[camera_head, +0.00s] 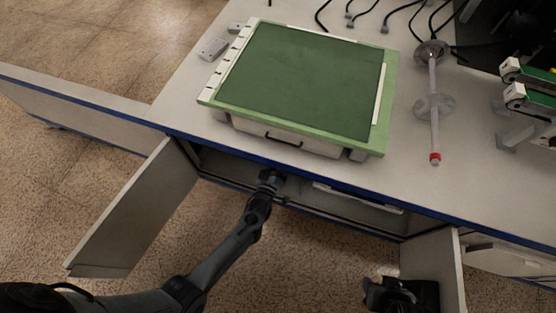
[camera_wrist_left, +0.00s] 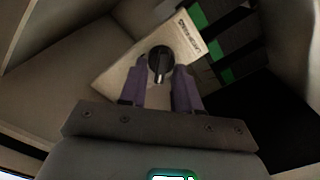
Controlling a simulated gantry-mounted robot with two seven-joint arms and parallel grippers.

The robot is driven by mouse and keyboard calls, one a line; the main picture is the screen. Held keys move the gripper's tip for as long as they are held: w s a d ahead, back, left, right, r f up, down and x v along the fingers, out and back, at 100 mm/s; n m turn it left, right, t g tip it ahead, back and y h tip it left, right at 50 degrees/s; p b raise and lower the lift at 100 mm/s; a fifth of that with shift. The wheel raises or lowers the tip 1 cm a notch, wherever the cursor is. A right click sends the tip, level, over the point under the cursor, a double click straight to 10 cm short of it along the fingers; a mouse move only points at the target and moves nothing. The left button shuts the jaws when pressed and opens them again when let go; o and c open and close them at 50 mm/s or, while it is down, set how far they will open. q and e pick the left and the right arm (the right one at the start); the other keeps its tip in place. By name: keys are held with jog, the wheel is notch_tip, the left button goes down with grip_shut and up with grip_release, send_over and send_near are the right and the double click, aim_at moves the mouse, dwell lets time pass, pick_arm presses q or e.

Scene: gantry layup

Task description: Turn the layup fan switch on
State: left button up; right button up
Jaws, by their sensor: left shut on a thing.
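The layup fan switch is a round black knob (camera_wrist_left: 160,62) with a pale pointer line. It sits on a beige panel (camera_wrist_left: 122,66) with dark lettering too small to read. My left gripper (camera_wrist_left: 160,78) has its two purple fingers on either side of the knob, shut on it. In the head view my left gripper (camera_head: 272,178) reaches into the open cabinet under the table, and the knob is hidden there. My right gripper (camera_head: 388,292) is at the lower right, beside an open cabinet door; its fingers are not clear.
A left cabinet door (camera_head: 140,215) and a right cabinet door (camera_head: 436,262) stand open. A green-topped box (camera_head: 310,80) lies on the table (camera_head: 415,185) above the cabinet. A rod with discs (camera_head: 433,125) lies to its right. Green strips (camera_wrist_left: 227,76) show beyond the panel.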

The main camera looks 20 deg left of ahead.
pick_arm(q)
jog(key=shift+d+f+m+p, duration=0.15)
jog(key=shift+m+p, duration=0.3)
jog(key=shift+m, duration=2.4)
jog(key=shift+d+m+p, duration=0.2)
jog(key=shift+m+p, duration=0.2)
jog(key=shift+m, duration=2.5)
jog(key=shift+d+f+m+p, duration=0.15)
jog(key=shift+m+p, duration=0.3)
jog(key=shift+m, duration=2.4)
jog(key=o, duration=0.7)
jog(key=shift+c, duration=0.2)
jog(key=shift+w+r, duration=0.1)
jog(key=shift+r, duration=0.05)
